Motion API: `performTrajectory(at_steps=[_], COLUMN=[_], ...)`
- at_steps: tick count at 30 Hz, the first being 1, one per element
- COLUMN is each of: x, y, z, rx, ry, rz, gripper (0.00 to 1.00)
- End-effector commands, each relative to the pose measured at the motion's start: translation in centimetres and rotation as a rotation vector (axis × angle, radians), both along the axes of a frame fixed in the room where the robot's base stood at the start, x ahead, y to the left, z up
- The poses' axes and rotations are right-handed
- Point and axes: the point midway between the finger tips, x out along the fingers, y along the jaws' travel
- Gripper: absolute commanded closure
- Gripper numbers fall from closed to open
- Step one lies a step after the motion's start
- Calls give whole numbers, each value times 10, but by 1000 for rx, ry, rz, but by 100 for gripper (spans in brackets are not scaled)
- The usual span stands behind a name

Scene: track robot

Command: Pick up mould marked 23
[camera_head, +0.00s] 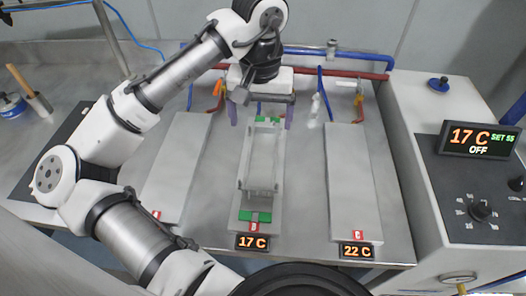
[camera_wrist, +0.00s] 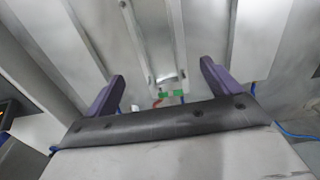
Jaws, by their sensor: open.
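A long narrow grey mould (camera_head: 262,172) lies on the middle plate (camera_head: 236,213), the one marked B, between a green piece (camera_head: 267,119) at the far end and another green piece (camera_head: 255,217) at the near end. No number 23 can be read on it. My gripper (camera_head: 261,114) is open and empty, with its purple fingers to either side of the plate's far end. In the wrist view, the gripper (camera_wrist: 161,70) has its fingers spread wide, and part of the mould (camera_wrist: 166,76) and a green piece (camera_wrist: 171,94) show between them.
A bare left plate (camera_head: 177,165) and a bare right plate (camera_head: 350,180), marked C, flank the middle one. Blue and red pipes (camera_head: 335,71) run behind. A control box (camera_head: 470,180) stands at the right.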

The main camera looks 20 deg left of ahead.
Motion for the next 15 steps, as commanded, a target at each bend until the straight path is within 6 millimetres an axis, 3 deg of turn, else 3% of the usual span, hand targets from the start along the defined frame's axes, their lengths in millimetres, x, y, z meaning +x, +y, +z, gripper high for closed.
performTrajectory(at_steps=[9, 15], x=[0, 0], y=[0, -1], z=[-58, -72], rx=[-1, -2], ry=[1, -2], rz=[0, -2], gripper=[11, 11])
